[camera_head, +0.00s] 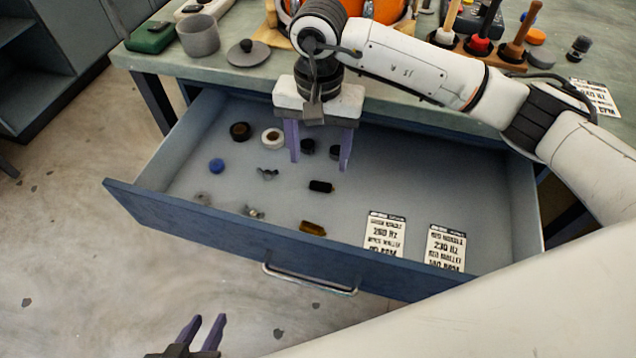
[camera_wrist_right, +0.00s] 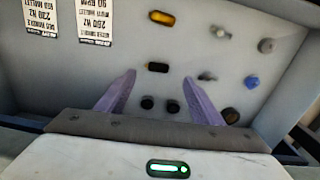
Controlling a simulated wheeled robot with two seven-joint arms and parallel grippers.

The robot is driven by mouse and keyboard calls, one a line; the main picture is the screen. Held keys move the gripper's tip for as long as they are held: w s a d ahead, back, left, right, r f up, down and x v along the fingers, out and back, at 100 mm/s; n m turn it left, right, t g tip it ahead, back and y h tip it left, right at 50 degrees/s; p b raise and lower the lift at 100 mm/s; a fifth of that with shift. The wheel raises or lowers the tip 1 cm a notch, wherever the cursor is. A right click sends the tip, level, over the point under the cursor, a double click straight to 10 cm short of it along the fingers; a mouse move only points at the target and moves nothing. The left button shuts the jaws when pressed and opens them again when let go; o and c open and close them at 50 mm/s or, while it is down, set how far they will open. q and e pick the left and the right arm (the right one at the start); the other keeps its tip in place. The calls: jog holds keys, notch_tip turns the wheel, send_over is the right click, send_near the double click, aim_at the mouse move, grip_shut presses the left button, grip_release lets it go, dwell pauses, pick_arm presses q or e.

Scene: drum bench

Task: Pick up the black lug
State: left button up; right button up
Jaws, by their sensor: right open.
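The black lug (camera_head: 321,186) lies on the floor of the open drawer and is small, dark and elongated, with a yellowish end. In the right wrist view the lug (camera_wrist_right: 158,67) shows just beyond the gap between the fingertips. My right gripper (camera_head: 320,164) is open and empty, pointing down over the drawer behind the lug. Its purple fingers also show in the wrist view (camera_wrist_right: 159,77). I cannot tell its exact height above the drawer floor. My left gripper (camera_head: 208,320) is open and empty at the bottom of the head view, in front of the drawer.
The drawer (camera_head: 230,228) also holds an amber lug (camera_head: 312,228), a blue round piece (camera_head: 216,165), a white ring (camera_head: 272,138), a dark ring (camera_head: 240,131), wing nuts, two dark round pieces and two printed cards (camera_head: 385,234). The bench (camera_head: 160,62) stands behind.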

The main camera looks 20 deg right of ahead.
aim_at(321, 184)
notch_tip(321, 184, down, 4)
jog(key=shift+s+r, duration=0.1)
jog(key=shift+w+d+f+b, duration=0.1)
jog(key=shift+w+f, duration=0.05)
jog(key=shift+f, duration=0.7)
jog(key=shift+w+d+f+b, duration=0.1)
jog(key=shift+d+f, duration=0.05)
jog(key=shift+f, duration=0.75)
jog(key=shift+w+d+f+b, duration=0.1)
jog(key=shift+w+f, duration=0.05)
jog(key=shift+f, duration=0.7)
jog(key=c, duration=1.2)
jog(key=shift+o, duration=0.2)
jog(key=shift+r, duration=0.1)
